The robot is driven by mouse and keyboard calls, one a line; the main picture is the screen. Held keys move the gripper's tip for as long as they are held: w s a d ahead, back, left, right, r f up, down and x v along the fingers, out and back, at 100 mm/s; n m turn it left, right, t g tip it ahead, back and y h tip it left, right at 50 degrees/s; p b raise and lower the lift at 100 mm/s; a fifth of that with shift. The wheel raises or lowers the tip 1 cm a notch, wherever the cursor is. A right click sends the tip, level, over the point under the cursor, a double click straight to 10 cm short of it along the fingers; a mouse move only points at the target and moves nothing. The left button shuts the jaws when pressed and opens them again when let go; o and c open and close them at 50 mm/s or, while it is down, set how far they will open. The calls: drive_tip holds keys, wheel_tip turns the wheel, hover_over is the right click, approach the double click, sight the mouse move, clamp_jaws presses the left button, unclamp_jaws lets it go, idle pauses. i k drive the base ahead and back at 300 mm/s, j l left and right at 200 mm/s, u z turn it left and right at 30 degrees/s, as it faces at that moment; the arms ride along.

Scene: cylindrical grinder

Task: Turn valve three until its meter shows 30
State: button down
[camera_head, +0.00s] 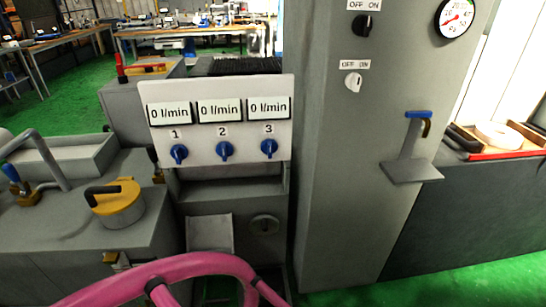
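Valve three (269,148) is a blue knob at the right of a white panel (200,90), under the printed number 3. Its meter (269,108) sits directly above it and reads 0 l/min. Valve two (225,150) and valve one (179,153) are matching blue knobs to its left, under meters that also read 0 l/min. My gripper is not in view, and nothing touches the knobs.
A grey cabinet (350,200) stands right of the panel, with two OFF/ON switches, a round gauge (455,17) and a blue-handled lever (418,115). A thick pink hose (190,262) loops in front below. A yellow-topped canister (116,197) stands left. Space directly before the knobs looks clear.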

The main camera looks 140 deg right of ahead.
sight(270, 149)
drive_tip(key=z, duration=5)
